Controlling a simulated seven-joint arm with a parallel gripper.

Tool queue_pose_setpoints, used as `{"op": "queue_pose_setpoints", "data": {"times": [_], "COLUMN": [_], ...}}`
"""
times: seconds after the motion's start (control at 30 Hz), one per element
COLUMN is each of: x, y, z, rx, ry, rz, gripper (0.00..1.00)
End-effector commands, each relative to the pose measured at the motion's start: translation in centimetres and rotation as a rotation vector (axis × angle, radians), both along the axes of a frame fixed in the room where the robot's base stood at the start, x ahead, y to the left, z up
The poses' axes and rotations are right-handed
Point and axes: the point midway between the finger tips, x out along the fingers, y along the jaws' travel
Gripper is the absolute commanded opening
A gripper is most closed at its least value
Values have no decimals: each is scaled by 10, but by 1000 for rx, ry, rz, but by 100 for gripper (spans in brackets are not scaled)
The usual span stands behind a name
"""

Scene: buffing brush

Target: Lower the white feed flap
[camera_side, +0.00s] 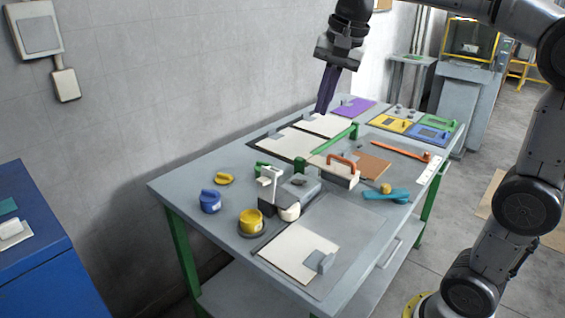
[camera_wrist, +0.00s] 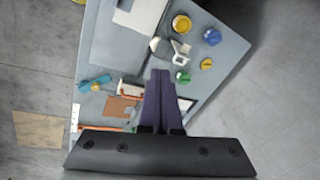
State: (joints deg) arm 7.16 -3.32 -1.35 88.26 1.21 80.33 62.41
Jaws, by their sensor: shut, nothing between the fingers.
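My gripper (camera_side: 322,108) has purple fingers, pressed together and empty. It points down above the far part of the grey bench, over the white panels at the back left. In the wrist view its fingertips (camera_wrist: 159,74) overlap the bench below. A small white upright piece (camera_side: 269,178) stands by a grey block with a white roller (camera_side: 289,212), mid-bench, well apart from my gripper; it also shows in the wrist view (camera_wrist: 181,50). A flat white panel (camera_side: 299,249) with a grey tab lies at the near end. I cannot tell which white part is the feed flap.
A blue knob (camera_side: 210,201) and yellow knob (camera_side: 251,221) sit near the bench's left edge. Coloured panels (camera_side: 410,122) fill the far end. A wall runs along the left.

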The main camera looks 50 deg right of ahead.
Motion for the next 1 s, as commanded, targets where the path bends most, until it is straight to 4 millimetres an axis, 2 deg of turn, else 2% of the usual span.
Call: {"op": "queue_pose_setpoints", "data": {"times": [0.03, 0.27, 0.5, 0.63, 0.8, 0.9, 1.0], "x": [17, 80, 135, 155, 162, 162, 162], "y": [-7, -37, -74, -92, -106, -110, -112], "z": [-3, -23, -70, -101, -135, -145, -146], "rx": [13, 57, 81, 88, 97, 99, 101], "ry": [20, 96, 179, 217, 273, 291, 293], "rz": [-44, -217, -325, -348, -371, -377, -382], "gripper": [0, 0, 0, 0, 0, 0, 0]}}
